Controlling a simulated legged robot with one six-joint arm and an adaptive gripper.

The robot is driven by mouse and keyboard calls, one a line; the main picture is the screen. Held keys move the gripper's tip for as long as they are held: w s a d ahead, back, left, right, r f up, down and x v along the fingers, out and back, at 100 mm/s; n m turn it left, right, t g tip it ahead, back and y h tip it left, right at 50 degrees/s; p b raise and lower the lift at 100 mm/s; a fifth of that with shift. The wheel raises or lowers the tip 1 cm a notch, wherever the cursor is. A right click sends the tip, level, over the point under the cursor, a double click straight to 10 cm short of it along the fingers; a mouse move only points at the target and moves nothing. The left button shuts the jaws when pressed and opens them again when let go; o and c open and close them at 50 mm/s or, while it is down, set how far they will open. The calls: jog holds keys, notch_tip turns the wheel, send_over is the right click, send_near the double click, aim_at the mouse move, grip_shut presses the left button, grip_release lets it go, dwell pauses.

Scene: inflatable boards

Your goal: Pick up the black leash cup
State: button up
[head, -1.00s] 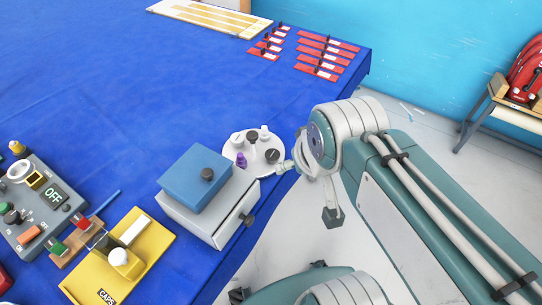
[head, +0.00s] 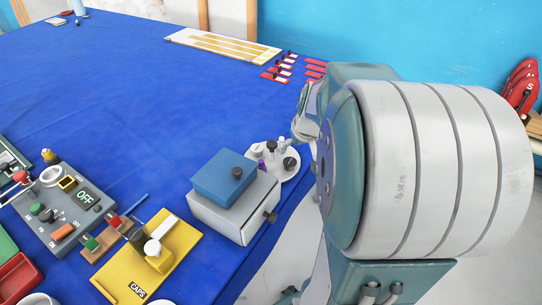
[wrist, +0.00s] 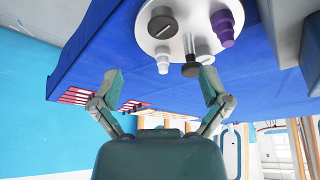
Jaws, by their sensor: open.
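A round white tray (wrist: 150,50) holds several small fittings in the wrist view. Two are black: a wide slotted cap (wrist: 160,22) and a slim piece with a flared black end (wrist: 190,70). I cannot tell for certain which is the leash cup. White fittings (wrist: 162,63) and a purple one (wrist: 224,28) stand close by. In the head view, the tray holds a black-topped piece (head: 271,147) and a black cap (head: 289,162). My gripper (wrist: 159,78) is open and empty, its fingers apart from the tray. My arm partly hides it in the head view.
A grey box with a blue top (head: 224,177) stands immediately left of the tray. A yellow board (head: 150,255) and a control box marked OFF (head: 65,208) are farther left. Red cards (head: 275,75) lie toward the back. The blue table's middle is clear.

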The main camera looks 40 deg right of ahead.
aim_at(290, 163)
jog(key=x, duration=0.3)
jog(key=shift+w+a+f, duration=0.15)
jog(key=shift+a+f, duration=0.1)
jog(key=shift+f, duration=0.3)
jog(key=x, duration=0.4)
jog(key=shift+f, duration=0.25)
jog(key=shift+d+f, duration=0.15)
jog(key=shift+d, duration=0.1)
jog(key=shift+a, duration=0.3)
jog(key=c, duration=0.9)
